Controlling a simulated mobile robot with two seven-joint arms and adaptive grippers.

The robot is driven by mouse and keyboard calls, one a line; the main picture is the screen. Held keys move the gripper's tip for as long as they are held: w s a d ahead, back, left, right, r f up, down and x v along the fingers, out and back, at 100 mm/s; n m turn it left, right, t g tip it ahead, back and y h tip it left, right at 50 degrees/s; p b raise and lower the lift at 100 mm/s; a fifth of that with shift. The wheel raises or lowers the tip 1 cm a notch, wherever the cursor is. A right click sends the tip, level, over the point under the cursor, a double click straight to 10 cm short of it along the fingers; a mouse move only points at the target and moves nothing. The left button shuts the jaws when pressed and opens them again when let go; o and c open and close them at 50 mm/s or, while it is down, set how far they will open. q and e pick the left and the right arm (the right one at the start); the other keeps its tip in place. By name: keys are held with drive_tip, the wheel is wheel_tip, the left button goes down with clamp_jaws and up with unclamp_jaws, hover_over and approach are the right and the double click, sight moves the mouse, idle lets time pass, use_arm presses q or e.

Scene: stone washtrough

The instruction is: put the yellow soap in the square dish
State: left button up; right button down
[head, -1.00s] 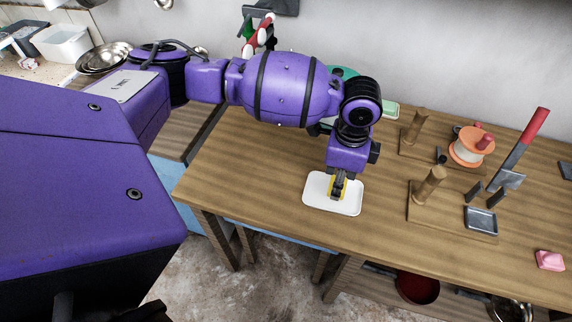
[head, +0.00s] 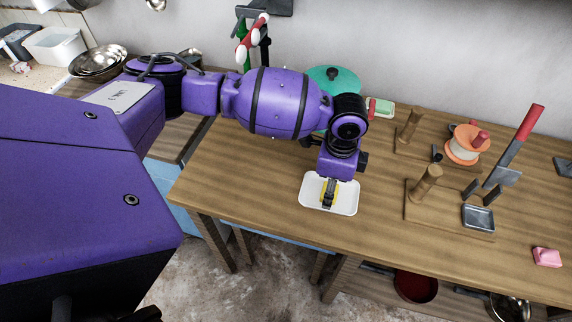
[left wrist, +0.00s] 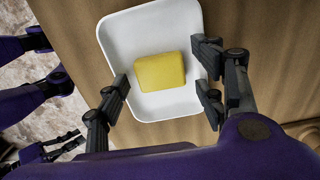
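The yellow soap (left wrist: 160,71) lies in a white rectangular tray (left wrist: 118,38) with rounded corners. The tray (head: 347,203) stands near the front edge of the wooden table. My left gripper (head: 329,197) points down over the tray. Its fingers are open, one on each side of the soap, with gaps visible in the left wrist view. In the head view the gripper hides part of the soap. A small grey square dish (head: 479,217) sits on a wooden board to the right and looks empty. Dark finger-like parts at the lower left of the left wrist view may be my right gripper (left wrist: 65,147).
Two wooden posts, one the front post (head: 426,184), an orange-and-white spool (head: 463,148) and a red-handled upright tool (head: 529,122) stand near the dish. Pink soap (head: 547,257) lies at the right front. Table between tray and board is clear.

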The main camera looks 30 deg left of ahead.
use_arm(q)
wheel_tip(320, 180, up, 12)
drive_tip(key=p, duration=0.1)
drive_tip(key=shift+r, duration=0.25)
idle(0.7)
